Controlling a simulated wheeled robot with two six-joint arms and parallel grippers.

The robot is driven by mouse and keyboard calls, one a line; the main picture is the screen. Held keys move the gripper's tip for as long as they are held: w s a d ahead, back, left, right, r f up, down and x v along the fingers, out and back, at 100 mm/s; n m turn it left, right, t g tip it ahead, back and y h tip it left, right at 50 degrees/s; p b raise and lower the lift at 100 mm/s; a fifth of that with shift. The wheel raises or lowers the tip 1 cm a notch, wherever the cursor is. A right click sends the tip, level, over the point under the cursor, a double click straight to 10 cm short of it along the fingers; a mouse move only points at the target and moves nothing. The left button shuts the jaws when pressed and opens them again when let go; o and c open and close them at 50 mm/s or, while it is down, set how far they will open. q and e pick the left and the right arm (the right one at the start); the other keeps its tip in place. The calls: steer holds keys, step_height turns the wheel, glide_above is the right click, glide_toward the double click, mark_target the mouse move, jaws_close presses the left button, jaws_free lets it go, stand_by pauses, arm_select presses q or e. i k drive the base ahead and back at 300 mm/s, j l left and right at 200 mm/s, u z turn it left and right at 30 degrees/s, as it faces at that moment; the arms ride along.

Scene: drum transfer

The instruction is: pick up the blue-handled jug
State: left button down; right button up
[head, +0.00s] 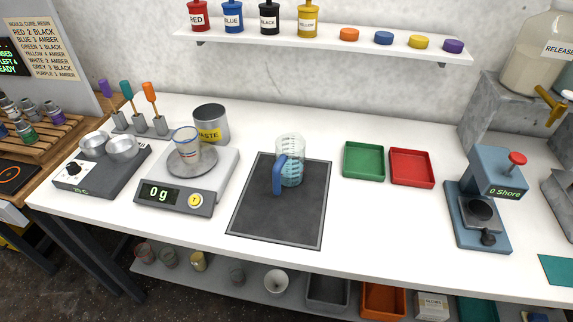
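The blue-handled jug (291,160) is a clear measuring jug with markings. It stands upright on the dark grey mat (270,222) near the middle of the white table. Its blue handle (278,176) faces the front left of the picture. The jug looks empty, though I cannot be sure through the clear wall. Neither of my grippers shows in the head view.
Left of the mat, a scale (180,202) reading 0 g bears a clear cup (187,147); a waste tin (211,124) stands behind. Green (363,176) and red (412,182) trays lie right of the mat. A hardness tester (478,228) stands further right. A shelf (330,43) hangs above.

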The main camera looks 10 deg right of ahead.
mark_target(288, 170)
steer(key=k+l+u, duration=0.15)
steer(key=l+u, duration=0.2)
steer(key=u, duration=0.15)
steer(key=k+l+u, duration=0.2)
steer(key=u, duration=0.3)
